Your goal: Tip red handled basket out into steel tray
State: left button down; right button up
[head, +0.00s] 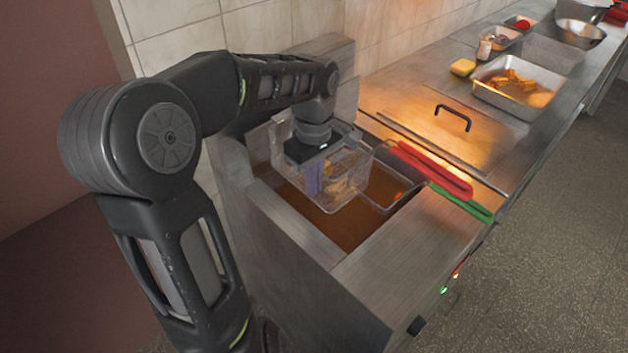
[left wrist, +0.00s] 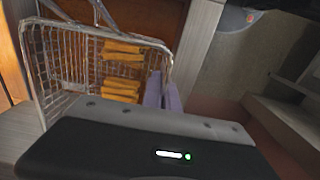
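A wire basket (head: 348,196) with golden pieces in it is at the fryer's left part. In the left wrist view the basket (left wrist: 50,70) holds orange-yellow sticks. A red handle (head: 432,168) lies across the fryer's right edge; its joint with a basket is not clear. My left gripper (head: 313,180) points down at the basket. Its lavender fingers (left wrist: 163,92) are close together by the basket's rim; whether they grip it is unclear. The steel tray (head: 497,99) stands on the counter at upper right, with golden pieces inside. My right gripper is out of view.
A second basket (head: 401,203) sits beside the first, near a green handle (head: 462,203). Brown oil (head: 300,205) fills the fryer. A lid with a black handle (head: 453,117) lies between fryer and tray. A yellow block (head: 462,68) and small containers (head: 500,38) stand behind.

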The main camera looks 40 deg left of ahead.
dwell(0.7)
pick_arm(q)
jog(key=c, duration=1.6)
grip_release()
jog(key=shift+r+b, duration=0.3)
jog(key=shift+r, duration=3.65)
